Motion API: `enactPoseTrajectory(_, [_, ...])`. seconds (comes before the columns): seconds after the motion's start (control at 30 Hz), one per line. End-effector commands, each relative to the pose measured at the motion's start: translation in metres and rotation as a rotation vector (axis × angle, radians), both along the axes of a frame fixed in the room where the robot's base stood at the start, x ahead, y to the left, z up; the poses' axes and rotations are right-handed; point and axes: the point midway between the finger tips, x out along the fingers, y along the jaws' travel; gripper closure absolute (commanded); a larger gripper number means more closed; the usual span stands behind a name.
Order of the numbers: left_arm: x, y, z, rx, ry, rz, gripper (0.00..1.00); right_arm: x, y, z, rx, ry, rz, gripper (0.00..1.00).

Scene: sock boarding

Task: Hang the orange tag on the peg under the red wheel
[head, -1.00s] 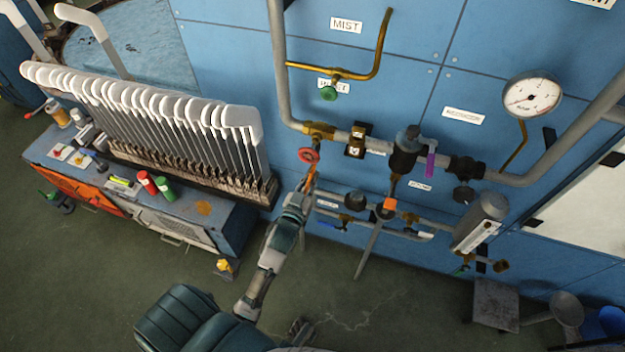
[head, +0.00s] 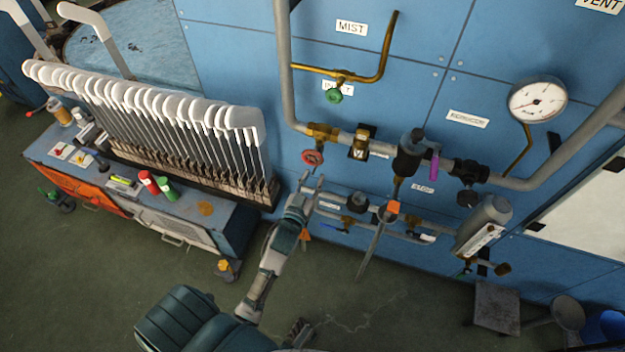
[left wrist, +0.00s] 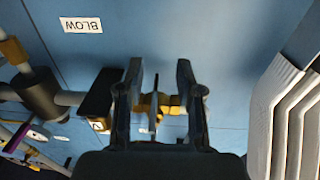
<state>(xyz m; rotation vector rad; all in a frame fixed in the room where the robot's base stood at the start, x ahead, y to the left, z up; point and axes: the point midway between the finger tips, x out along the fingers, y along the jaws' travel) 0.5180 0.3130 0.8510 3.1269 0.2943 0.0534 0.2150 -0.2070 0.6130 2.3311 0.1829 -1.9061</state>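The red wheel (head: 312,157) is on a valve under the grey pipe on the blue wall. My left gripper (head: 311,183) is just below it with its fingers apart. The left wrist view also shows its fingers (left wrist: 160,100) spread, with brass fittings behind and no orange between them. A small orange piece (head: 305,235), probably the tag, shows beside my left wrist, well below the fingers. I cannot tell whether it is falling or resting on something. I cannot make out the peg. What looks like my right gripper (head: 298,331) is at the bottom edge, its fingers unclear.
Grey pipes, a black valve body (head: 410,155) and a gauge (head: 538,99) crowd the wall to the right. Another orange piece (head: 393,207) is on the lower piping. A rack of white boards (head: 150,110) stands on a cabinet to the left.

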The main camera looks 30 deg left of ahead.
Motion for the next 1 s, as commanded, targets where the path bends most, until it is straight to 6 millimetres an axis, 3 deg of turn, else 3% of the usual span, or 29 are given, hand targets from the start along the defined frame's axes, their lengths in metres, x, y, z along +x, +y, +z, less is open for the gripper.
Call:
enactPoseTrajectory(0.23, [-0.015, -0.004, -0.002, 0.000, 0.002, -0.001, 0.64, 0.002, 0.000, 0.001, 0.002, -0.006, 0.001, 1.00])
enactPoseTrajectory(0.5, [-0.074, -0.011, -0.006, -0.006, 0.005, 0.001, 0.64, 0.001, 0.000, 0.001, 0.001, -0.004, 0.000, 1.00])
enactPoseTrajectory(0.7, [-0.106, -0.015, -0.007, -0.006, 0.004, 0.001, 0.64, 0.001, 0.000, 0.001, 0.000, -0.002, 0.000, 1.00])
enactPoseTrajectory(1.0, [-0.118, -0.017, -0.007, -0.004, 0.000, 0.001, 0.64, 0.001, 0.000, 0.001, -0.001, -0.002, 0.000, 1.00])
